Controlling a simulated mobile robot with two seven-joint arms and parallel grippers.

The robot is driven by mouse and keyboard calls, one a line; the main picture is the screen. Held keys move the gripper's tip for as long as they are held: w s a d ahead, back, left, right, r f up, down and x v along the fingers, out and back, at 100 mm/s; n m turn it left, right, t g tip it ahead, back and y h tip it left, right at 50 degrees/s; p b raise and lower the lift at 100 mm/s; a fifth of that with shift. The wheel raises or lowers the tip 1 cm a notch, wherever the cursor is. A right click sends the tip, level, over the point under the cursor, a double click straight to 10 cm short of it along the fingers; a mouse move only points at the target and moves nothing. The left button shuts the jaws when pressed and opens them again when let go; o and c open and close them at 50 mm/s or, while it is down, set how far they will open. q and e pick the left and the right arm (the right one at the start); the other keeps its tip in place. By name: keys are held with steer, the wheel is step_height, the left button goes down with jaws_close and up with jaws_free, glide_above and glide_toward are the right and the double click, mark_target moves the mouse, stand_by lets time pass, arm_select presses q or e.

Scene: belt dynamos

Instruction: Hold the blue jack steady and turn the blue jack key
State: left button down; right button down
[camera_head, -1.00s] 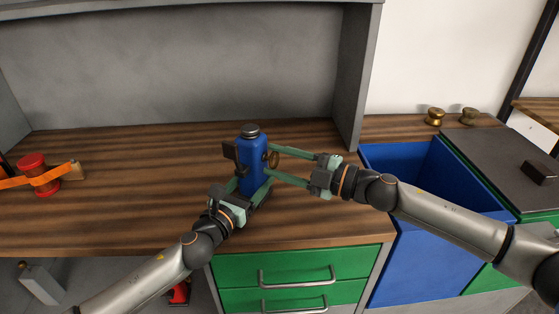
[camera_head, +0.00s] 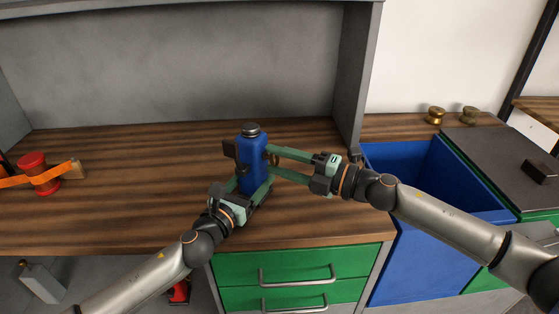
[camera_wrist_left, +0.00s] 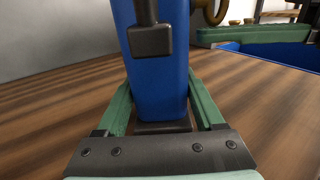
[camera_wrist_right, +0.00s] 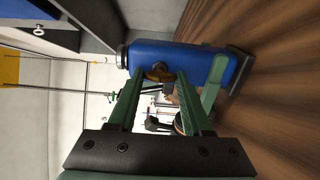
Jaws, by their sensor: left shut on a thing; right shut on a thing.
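The blue jack (camera_head: 251,165) stands upright on the wooden bench, with a dark cap on top and a dark bracket on its left side. The brass blue jack key (camera_head: 273,159) sticks out of its right side; it also shows in the right wrist view (camera_wrist_right: 160,73). My left gripper (camera_head: 253,184) is shut around the lower body of the jack (camera_wrist_left: 158,85), one finger on each side. My right gripper (camera_wrist_right: 160,78) is shut on the key from the right. The fingers partly hide the key in the head view.
A red spool with an orange strap (camera_head: 38,172) lies at the far left of the bench. A blue bin (camera_head: 425,250) is right of the green drawers (camera_head: 290,268). Brass knobs (camera_head: 436,115) stand at the back right. The bench behind the jack is clear.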

arm_select(q)
steer(key=shift+f, duration=0.15)
arm_select(e)
steer(key=shift+w+d, duration=0.15)
steer(key=c, duration=0.7)
jaws_free()
steer(key=o, duration=0.4)
steer(key=v, duration=1.2)
arm_select(q)
jaws_free()
